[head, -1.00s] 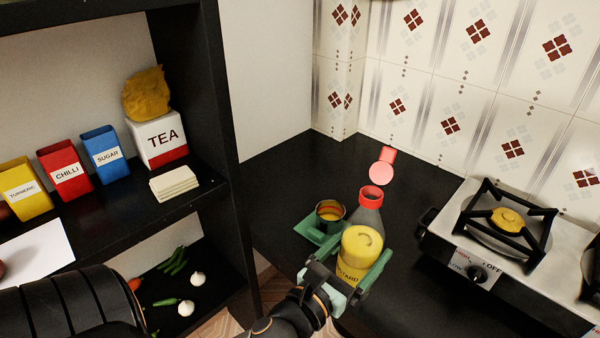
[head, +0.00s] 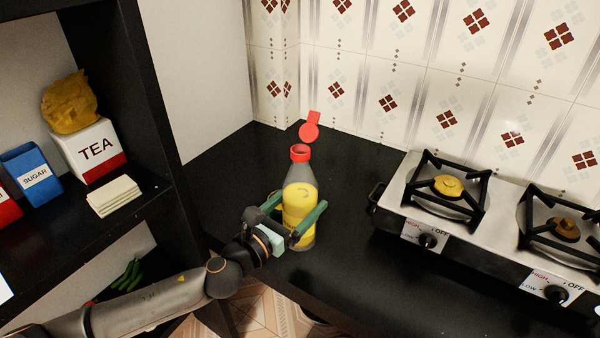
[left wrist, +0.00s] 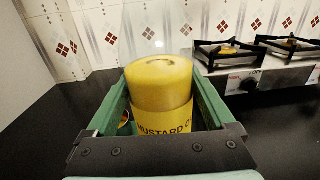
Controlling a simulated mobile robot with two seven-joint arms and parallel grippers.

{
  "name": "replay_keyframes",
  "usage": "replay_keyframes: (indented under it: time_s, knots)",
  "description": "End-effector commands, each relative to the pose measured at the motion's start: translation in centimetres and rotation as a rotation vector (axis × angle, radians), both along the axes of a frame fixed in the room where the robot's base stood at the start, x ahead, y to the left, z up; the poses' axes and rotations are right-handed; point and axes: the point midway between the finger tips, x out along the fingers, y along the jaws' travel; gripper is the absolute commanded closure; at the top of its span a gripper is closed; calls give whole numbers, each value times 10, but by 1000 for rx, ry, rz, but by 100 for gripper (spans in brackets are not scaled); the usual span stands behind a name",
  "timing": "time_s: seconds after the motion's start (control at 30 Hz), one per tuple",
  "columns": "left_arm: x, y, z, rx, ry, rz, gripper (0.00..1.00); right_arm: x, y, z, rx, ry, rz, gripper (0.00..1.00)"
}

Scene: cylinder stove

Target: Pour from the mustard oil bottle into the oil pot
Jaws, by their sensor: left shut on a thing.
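The mustard oil bottle (head: 300,200) stands upright in the head view, with a clear grey upper part, yellow contents and a red mouth. A red cap piece (head: 311,128) shows just above the mouth; I cannot tell whether it is attached. My left gripper (head: 297,218) is shut on the bottle, with a green finger on each side. In the left wrist view the bottle (left wrist: 160,95) fills the space between the fingers, its label facing me. The pot is hidden in the head view. My right gripper is not in view.
A gas stove (head: 400,195) stands to the right on the black counter (head: 225,185). A tiled wall is behind. A dark shelf (head: 150,195) with a TEA box (head: 92,150) and a blue SUGAR box (head: 32,170) is at the left.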

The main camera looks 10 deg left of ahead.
Motion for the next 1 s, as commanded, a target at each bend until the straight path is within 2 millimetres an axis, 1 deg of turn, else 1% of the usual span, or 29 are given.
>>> replay_keyframes:
  time_s: [0.03, 0.2, 0.4, 0.6, 0.7, 1.0]
  knots:
    - [11, 0, 4, 7, -12, -20, 100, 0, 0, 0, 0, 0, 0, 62]
    - [42, -2, 0, 5, -12, -93, 100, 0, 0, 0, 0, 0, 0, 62]
    - [74, 7, -3, -8, -5, -144, 100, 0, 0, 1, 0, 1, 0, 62]
    - [89, 16, -2, -9, -5, -158, 100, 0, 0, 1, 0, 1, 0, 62]
    - [93, 19, -1, -8, -6, -162, 100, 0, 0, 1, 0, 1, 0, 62]
    - [95, 20, -1, -7, -8, -163, 100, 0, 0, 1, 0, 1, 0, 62]
